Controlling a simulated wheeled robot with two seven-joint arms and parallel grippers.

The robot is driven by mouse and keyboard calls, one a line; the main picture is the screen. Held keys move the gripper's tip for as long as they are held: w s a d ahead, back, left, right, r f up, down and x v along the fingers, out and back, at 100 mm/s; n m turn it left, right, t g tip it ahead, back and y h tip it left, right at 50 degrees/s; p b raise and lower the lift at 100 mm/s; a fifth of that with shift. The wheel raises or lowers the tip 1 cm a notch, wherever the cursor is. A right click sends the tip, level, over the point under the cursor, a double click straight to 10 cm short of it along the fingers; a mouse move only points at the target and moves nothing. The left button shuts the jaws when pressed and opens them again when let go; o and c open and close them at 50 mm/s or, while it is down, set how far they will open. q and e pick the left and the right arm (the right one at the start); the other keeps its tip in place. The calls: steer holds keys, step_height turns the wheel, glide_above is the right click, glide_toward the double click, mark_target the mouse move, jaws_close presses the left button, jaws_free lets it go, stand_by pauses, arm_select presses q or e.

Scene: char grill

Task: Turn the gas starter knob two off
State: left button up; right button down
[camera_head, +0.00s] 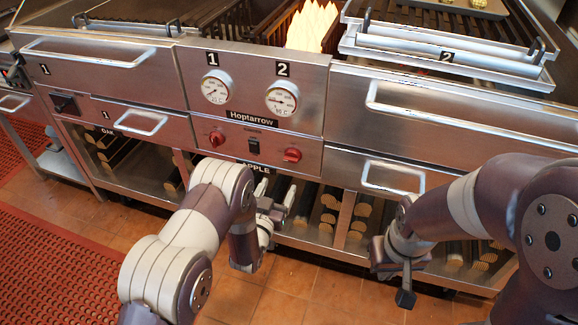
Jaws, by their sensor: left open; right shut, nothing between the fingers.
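The red gas starter knob two (292,155) is on the steel front panel, below the gauge marked 2 (281,99). A second red knob (217,138) sits to its left, below the gauge marked 1 (215,87), with a black switch (253,146) between them. My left gripper (276,190) is open and empty, below and slightly left of knob two, apart from it. Its fingers point up toward the panel. My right gripper (405,297) is shut and empty, low at the right and well away from the knobs, pointing down.
Drawer handles (393,178) stick out right of the knobs, and another handle (141,122) is at the left. Shelves of cut logs (358,225) lie under the panel. Flames (312,27) rise behind the gauges. A red mat (60,260) covers the floor at left.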

mark_target(292, 158)
arm_select(q)
steer(key=b+x, duration=0.1)
steer(key=x, duration=0.9)
steer(key=shift+w+f, duration=0.1)
steer(key=shift+w, duration=0.25)
steer(key=c, duration=1)
